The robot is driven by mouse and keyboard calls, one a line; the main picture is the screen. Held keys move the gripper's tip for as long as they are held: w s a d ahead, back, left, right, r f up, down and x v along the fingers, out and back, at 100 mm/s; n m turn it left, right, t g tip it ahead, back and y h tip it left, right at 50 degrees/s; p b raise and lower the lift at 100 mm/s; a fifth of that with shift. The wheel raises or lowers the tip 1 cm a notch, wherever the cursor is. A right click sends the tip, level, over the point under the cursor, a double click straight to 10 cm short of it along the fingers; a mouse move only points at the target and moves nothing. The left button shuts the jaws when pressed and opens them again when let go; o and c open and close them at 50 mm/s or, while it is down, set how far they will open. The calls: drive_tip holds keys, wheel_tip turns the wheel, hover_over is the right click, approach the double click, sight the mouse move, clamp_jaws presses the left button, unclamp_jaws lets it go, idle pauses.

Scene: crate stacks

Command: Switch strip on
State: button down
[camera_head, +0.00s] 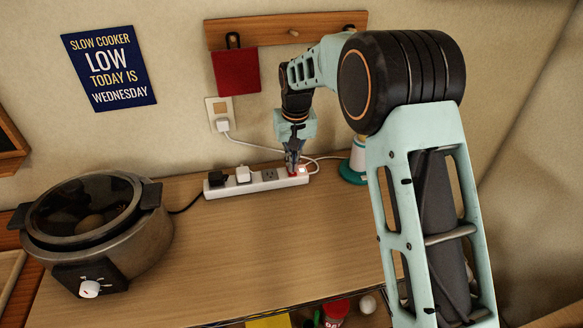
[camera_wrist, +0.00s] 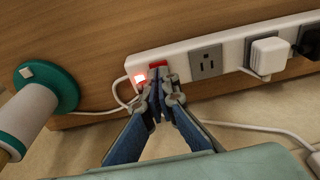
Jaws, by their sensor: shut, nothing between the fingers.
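The white power strip (camera_head: 257,187) lies near the back of the wooden counter, and it also runs across the top of the wrist view (camera_wrist: 183,66). Its red rocker switch (camera_wrist: 157,64) is at the left end in the wrist view. Beside the switch, a small indicator (camera_wrist: 139,79) glows reddish-white. My gripper (camera_wrist: 163,91) is shut and empty, with its fingertips at the switch's near edge. I cannot tell whether they touch it. In the head view my gripper (camera_head: 292,168) points down at the strip's right end and partly covers the switch.
A slow cooker (camera_head: 98,232) stands at the left. A teal-based object (camera_head: 352,173) stands just right of the strip. A black plug (camera_head: 217,179) and a white plug (camera_head: 243,174) sit in the strip. A white cord joins the wall outlet (camera_head: 214,105). The middle counter is clear.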

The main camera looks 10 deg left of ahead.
sight(293, 173)
drive_tip(key=shift+r+p, duration=1.75)
drive_tip(key=shift+r, duration=1.25)
drive_tip(key=shift+f, duration=0.1)
